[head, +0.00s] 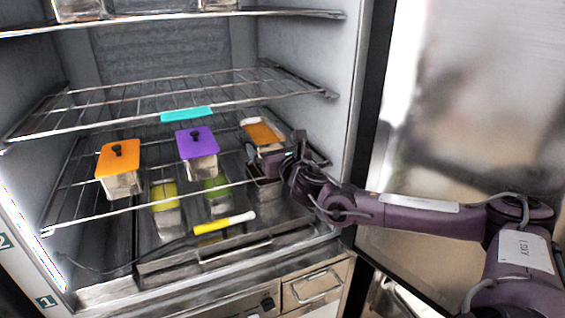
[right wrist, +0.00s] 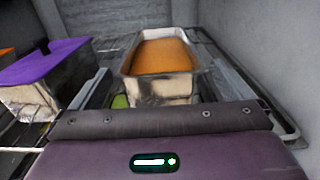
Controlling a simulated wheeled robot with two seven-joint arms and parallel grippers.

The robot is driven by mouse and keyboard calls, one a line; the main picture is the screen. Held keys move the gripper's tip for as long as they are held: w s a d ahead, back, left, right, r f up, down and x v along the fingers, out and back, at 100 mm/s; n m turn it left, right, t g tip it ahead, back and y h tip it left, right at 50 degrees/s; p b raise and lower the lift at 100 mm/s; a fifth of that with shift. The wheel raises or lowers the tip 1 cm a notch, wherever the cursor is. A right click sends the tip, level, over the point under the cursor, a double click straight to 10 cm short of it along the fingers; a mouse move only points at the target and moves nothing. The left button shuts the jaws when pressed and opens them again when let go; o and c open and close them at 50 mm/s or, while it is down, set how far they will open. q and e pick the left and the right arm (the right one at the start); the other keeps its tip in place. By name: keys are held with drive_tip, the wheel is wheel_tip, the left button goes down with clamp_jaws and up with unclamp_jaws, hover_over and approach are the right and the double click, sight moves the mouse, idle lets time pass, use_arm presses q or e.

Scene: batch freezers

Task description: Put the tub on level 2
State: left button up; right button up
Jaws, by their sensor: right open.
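An open metal tub (head: 262,135) with orange contents stands at the right end of the middle wire shelf (head: 75,222) in the freezer. In the right wrist view the tub (right wrist: 160,68) is upright, straight ahead of my right gripper. My right gripper (head: 272,163) is open at the shelf's front right, close in front of the tub. Its two fingers (right wrist: 160,90) show at the left and right of the tub's near end; I cannot tell whether they touch it. Number labels 2 (head: 4,242) and 1 (head: 46,301) are on the left door frame. My left gripper is not in view.
An orange-lidded tub (head: 118,158) and a purple-lidded tub (head: 197,143) stand on the same shelf. Tubs with yellow (head: 165,195) and green (head: 216,187) contents show below. The open door (head: 470,100) stands at right.

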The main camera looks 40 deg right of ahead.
drive_tip(key=b+v, duration=0.2)
drive_tip(key=v, duration=0.5)
drive_tip(key=shift+a, duration=0.15)
drive_tip(key=shift+s, duration=0.1)
